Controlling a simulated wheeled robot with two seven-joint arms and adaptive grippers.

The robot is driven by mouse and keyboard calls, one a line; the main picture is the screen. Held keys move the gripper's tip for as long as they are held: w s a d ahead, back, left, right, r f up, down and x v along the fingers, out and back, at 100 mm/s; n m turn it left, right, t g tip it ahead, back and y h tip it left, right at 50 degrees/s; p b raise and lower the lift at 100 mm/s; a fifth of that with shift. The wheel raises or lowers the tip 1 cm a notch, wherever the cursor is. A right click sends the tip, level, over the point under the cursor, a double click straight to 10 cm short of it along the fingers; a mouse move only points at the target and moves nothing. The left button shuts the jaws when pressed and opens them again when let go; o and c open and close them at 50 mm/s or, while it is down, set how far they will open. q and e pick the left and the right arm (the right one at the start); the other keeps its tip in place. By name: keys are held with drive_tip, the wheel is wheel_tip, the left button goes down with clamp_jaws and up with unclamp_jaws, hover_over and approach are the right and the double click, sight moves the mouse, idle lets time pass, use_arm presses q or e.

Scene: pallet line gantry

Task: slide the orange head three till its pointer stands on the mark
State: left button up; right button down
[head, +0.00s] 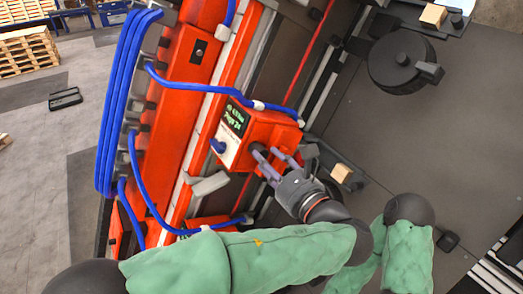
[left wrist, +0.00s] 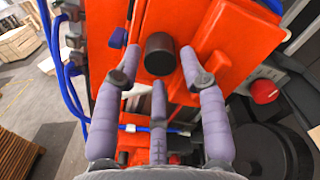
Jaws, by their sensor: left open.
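The orange head (head: 262,128) sits on the tall orange gantry in the middle of the head view. It carries a small dark display with green text too small to read surely, a blue knob (head: 217,146) and a dark round knob (head: 257,150). My left gripper (head: 268,160) is open, its purple fingers reaching to the dark knob. In the left wrist view the dark knob (left wrist: 160,54) stands between the spread fingers, with gaps around it. I cannot make out a pointer or mark. My right gripper is not in view.
Blue hoses (head: 118,105) run along the gantry and to the head. A red button (left wrist: 264,91) shows at the right in the left wrist view. A black round drum (head: 397,62) and small wooden blocks (head: 342,172) lie right of the gantry. Pallets (head: 28,50) stand far left.

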use_arm(q)
drive_tip(key=shift+x, duration=1.5)
clamp_jaws()
drive_tip(key=shift+s+f, duration=0.1)
drive_tip(key=shift+f, duration=0.25)
unclamp_jaws()
drive_tip(key=shift+r, duration=0.1)
